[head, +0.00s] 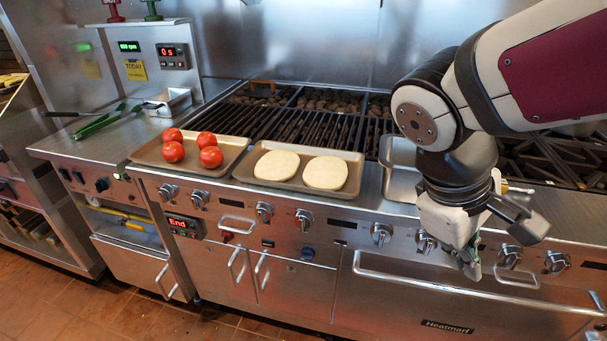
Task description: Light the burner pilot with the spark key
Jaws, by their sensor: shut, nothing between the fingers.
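My gripper (470,270) hangs in front of the right part of the range's control panel, fingers pointing down. It is shut and empty. A control knob (426,242) shows just left of it, and more knobs (509,255) are to its right. Whether it touches the panel cannot be told. The burner grates (552,160) are behind my arm at the right and partly covered by it. A small brass-coloured piece (517,188) shows beside my wrist at the counter edge; I cannot tell whether it is the spark key. No pilot flame can be made out.
A tray (241,148) holds several tomatoes, and another tray (262,146) holds two pale rounds. A metal pan (400,170) is left of my wrist. The char grill grate (300,125) lies behind. A long oven handle (440,283) juts out below the knobs. Green-handled tongs (98,124) lie at left.

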